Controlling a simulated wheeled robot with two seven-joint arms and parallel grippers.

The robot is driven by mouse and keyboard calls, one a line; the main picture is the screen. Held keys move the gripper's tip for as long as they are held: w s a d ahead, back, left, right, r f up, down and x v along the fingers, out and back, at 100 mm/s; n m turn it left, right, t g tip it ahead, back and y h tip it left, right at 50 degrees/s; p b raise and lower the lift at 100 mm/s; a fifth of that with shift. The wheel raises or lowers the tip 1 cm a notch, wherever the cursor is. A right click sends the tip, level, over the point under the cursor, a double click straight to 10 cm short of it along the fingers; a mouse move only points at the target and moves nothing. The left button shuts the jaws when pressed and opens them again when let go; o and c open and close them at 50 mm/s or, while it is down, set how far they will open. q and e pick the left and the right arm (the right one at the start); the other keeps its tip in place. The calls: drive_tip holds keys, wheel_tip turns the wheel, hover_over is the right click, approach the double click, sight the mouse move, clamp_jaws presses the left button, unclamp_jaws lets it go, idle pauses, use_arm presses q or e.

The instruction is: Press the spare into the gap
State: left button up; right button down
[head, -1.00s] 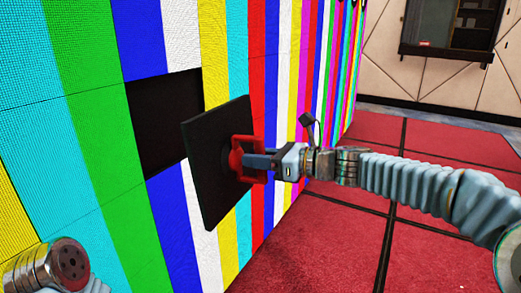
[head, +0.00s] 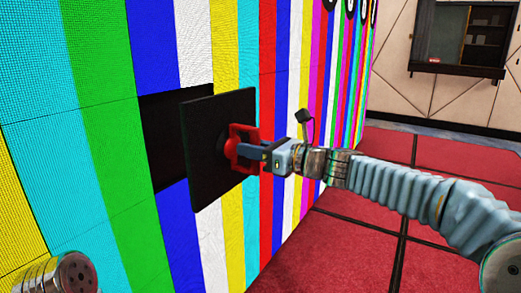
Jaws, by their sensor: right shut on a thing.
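The spare (head: 208,165) is a square black panel seen from its back, with a red handle (head: 236,150) on it. My right gripper (head: 254,153) is shut on the red handle and holds the panel upright in front of the video wall. The gap (head: 165,138) is a dark square opening in the wall, left of and behind the panel. The panel hides the gap's right part. The panel looks apart from the wall and offset to the right of the gap. The spare's front face is hidden. A grey joint of my left arm shows at bottom left; its gripper is out of view.
The video wall (head: 66,70) shows coloured vertical stripes and runs back to the right. The red floor (head: 350,240) is clear right of the wall. A dark framed window with a ledge (head: 455,72) is in the far pale wall.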

sight(235, 143)
drive_tip(key=shift+x, duration=1.6)
drive_tip(key=shift+r, duration=0.15)
drive_tip(key=shift+a, duration=0.1)
drive_tip(key=shift+p+x, duration=1.05)
drive_tip(key=shift+x, duration=2)
drive_tip(key=shift+p+x, duration=0.8)
drive_tip(key=shift+x, duration=1.1)
idle(1.2)
